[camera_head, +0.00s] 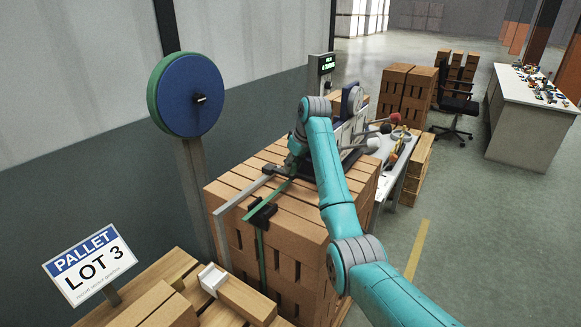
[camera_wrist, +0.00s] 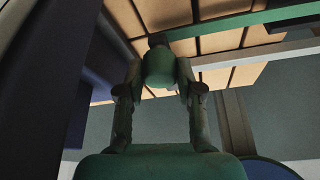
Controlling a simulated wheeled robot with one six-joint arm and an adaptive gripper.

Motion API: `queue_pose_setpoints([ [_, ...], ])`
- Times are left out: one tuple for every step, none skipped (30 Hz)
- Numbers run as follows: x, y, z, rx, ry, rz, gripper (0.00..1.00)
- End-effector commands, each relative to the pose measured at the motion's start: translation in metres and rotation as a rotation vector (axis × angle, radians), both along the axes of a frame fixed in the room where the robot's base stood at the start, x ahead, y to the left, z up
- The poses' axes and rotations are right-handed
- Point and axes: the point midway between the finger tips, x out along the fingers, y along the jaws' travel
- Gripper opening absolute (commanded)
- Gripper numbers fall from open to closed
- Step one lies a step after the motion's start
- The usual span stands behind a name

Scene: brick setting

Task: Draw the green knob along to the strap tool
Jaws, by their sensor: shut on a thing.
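My gripper (camera_head: 293,163) is over the far part of the brick stack, at the far end of a green strip (camera_head: 268,199). In the wrist view its two fingers stand on either side of the rounded green knob (camera_wrist: 160,68) and are shut on it. In the head view the knob cannot be made out clearly behind my arm. A black block that looks like the strap tool (camera_head: 262,214) sits at the stack's near top edge, at the near end of the strip, apart from my gripper. A green strap (camera_head: 262,258) hangs below it.
A pale bar (camera_head: 242,195) runs beside the strip on the brick stack (camera_head: 308,232). A blue disc on a post (camera_head: 190,95) stands at the left, above the Lot 3 sign (camera_head: 90,264). A cluttered table lies behind; open floor is at the right.

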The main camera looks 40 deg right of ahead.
Motion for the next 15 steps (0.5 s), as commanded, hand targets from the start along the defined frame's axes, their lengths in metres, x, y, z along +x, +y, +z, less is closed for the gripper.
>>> queue_pose_setpoints([
  [0.003, -0.007, 0.001, 0.0, 0.001, -0.001, 0.0],
  [0.004, -0.011, 0.001, 0.001, 0.0, -0.002, 0.0],
  [0.006, -0.016, 0.0, 0.002, 0.001, -0.001, 0.0],
  [0.007, -0.019, 0.0, 0.002, 0.001, -0.001, 0.0],
  [0.008, -0.022, 0.0, 0.001, 0.001, -0.001, 0.0],
  [0.009, -0.025, 0.001, 0.0, 0.0, -0.001, 0.0],
  [0.009, -0.026, 0.0, 0.0, 0.0, -0.001, 0.0],
  [0.01, -0.027, 0.0, 0.0, 0.0, -0.001, 0.0],
  [0.01, -0.028, 0.0, 0.0, 0.0, -0.001, 0.0],
  [0.01, -0.029, 0.0, 0.0, -0.001, -0.001, 0.0],
  [0.01, -0.029, 0.0, 0.0, -0.001, -0.001, 0.0],
  [0.01, -0.029, 0.0, -0.001, -0.002, -0.002, 0.0],
  [0.01, -0.029, 0.0, -0.001, -0.002, -0.002, 0.0],
  [0.01, -0.029, 0.0, -0.002, -0.002, -0.002, 0.0],
  [0.01, -0.03, 0.0, -0.002, -0.003, -0.002, 0.0],
])
